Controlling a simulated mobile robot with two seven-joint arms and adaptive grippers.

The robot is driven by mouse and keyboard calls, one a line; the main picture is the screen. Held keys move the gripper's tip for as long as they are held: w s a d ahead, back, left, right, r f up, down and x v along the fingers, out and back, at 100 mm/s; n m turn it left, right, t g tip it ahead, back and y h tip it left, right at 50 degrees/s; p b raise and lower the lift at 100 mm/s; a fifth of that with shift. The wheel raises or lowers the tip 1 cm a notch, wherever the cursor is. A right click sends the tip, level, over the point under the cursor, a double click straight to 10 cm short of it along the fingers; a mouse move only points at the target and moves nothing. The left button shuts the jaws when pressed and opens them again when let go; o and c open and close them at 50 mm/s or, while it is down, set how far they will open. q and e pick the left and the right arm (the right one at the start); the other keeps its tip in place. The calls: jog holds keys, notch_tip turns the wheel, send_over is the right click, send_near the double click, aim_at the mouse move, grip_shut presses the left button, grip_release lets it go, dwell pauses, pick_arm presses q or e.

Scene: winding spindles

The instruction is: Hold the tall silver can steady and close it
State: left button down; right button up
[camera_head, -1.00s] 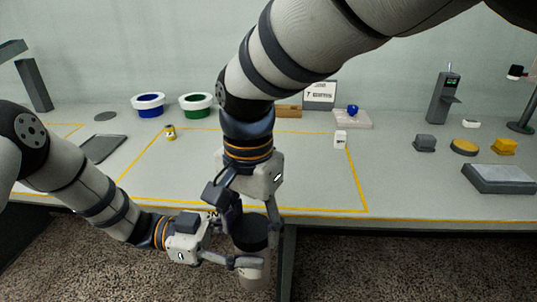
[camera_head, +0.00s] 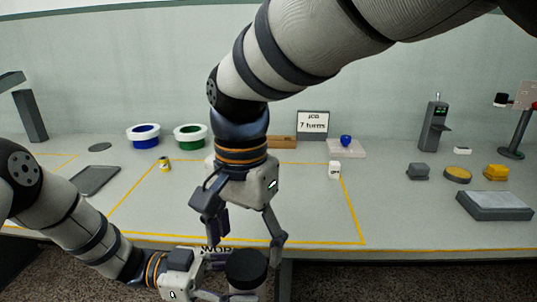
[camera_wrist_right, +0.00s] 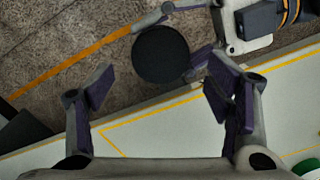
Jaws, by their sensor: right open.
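The tall silver can (camera_head: 244,294) is at the bottom of the head view, in front of the table edge, with only a sliver of its body in frame. A dark round lid (camera_head: 247,265) covers its top; the lid also shows from above as a black disc in the right wrist view (camera_wrist_right: 160,53). I cannot tell how tightly the lid sits. My left gripper (camera_head: 232,284) has its fingers on both sides of the can, shut on it. My right gripper (camera_head: 250,236) is open and empty above the lid, pointing down; its spread fingers show in the right wrist view (camera_wrist_right: 158,90).
The table (camera_head: 300,205) is mostly bare near its front. Behind stand a blue tub (camera_head: 143,142), a green tub (camera_head: 190,143), a small white box (camera_head: 334,170) and a sign (camera_head: 313,124). A grey flat block (camera_head: 495,206) and yellow pieces are at right.

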aim_at(246, 264)
jog(key=n, duration=0.4)
jog(key=r+n, duration=0.1)
jog(key=n, duration=0.1)
jog(key=shift+s+a, duration=0.25)
jog(key=shift+s, duration=0.1)
jog(key=n, duration=0.4)
jog(key=shift+s+r, duration=0.1)
jog(key=shift+r, duration=0.1)
jog(key=n, duration=0.4)
jog(key=shift+r, duration=0.3)
jog(key=n, duration=0.3)
jog(key=shift+r+n, duration=0.3)
jog(key=n, duration=0.3)
jog(key=r+n, duration=0.1)
jog(key=n, duration=0.1)
jog(key=shift+w+d+n, duration=0.15)
jog(key=shift+w+n, duration=0.15)
jog(key=shift+w, duration=0.1)
notch_tip(246, 264, down, 8)
